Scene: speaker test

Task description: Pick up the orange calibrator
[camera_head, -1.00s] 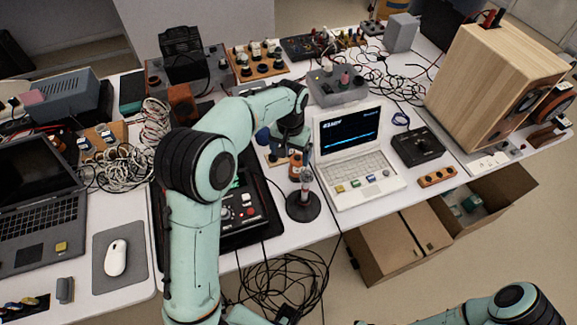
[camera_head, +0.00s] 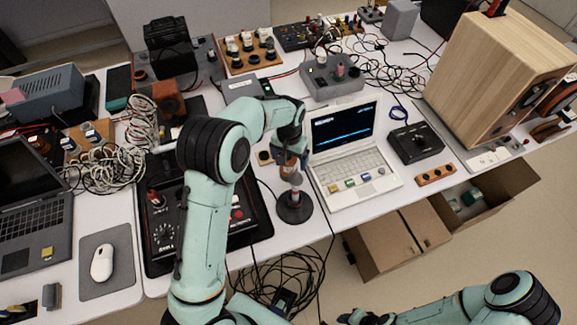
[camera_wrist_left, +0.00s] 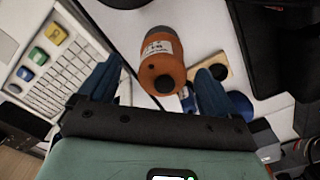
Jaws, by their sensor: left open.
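The orange calibrator (camera_wrist_left: 164,58) is a short orange cylinder with a white label and a dark round end. In the left wrist view it lies between the two blue fingers of my left gripper (camera_wrist_left: 158,80), with gaps at its sides. In the head view only a small orange part (camera_head: 289,169) shows below my left gripper (camera_head: 291,155), just above a small stand with a round black base (camera_head: 294,208). I cannot tell whether it rests on that stand. My left gripper is open. My right arm shows at the lower right; its gripper is not clearly seen.
A white laptop (camera_head: 352,165) stands close to the right of the stand. A black control panel (camera_head: 240,214) lies to the left. A small wooden board (camera_wrist_left: 212,64) is close by the right finger. Cables (camera_head: 275,272) hang below the table's front edge.

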